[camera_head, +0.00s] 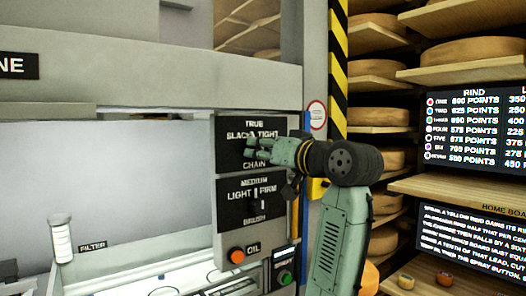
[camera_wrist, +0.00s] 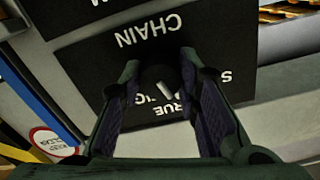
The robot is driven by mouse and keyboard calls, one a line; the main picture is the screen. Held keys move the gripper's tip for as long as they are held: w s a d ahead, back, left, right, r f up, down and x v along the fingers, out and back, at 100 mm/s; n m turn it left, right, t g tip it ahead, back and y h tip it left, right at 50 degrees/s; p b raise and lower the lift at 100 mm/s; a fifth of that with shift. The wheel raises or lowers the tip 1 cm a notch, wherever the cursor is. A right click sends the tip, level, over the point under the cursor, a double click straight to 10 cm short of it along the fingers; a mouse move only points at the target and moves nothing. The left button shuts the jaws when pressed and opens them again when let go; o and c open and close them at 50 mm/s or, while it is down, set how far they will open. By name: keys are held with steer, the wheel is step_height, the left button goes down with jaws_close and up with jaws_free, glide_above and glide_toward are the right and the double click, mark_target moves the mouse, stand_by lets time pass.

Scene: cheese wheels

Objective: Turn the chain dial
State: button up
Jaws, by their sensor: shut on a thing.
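The chain dial (camera_wrist: 160,78) is a dark round knob with a white mark, on a black plate (camera_wrist: 85,68) lettered TRUE, SLACK, TIGHT and CHAIN. The wrist view shows it upside down. The white mark slants towards the word TRUE, part of which is hidden. My gripper (camera_head: 255,149) is at this plate in the head view and covers the dial there. In the wrist view my gripper (camera_wrist: 160,66) has one finger on each side of the dial and is shut on it.
Below is a brush dial plate (camera_head: 250,203), then an orange OIL button (camera_head: 236,256) and a green SPRAY button (camera_head: 285,277). A striped post (camera_head: 339,90) stands close right of the panel. Shelves of cheese wheels (camera_head: 376,115) and score screens (camera_head: 478,130) are further right.

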steer(key=shift+a+m, duration=0.1)
steer(key=shift+m, duration=1.4)
steer(key=shift+f, duration=0.1)
steer(key=o, duration=1.1)
steer(key=shift+o, duration=0.2)
steer(key=v, duration=1.2)
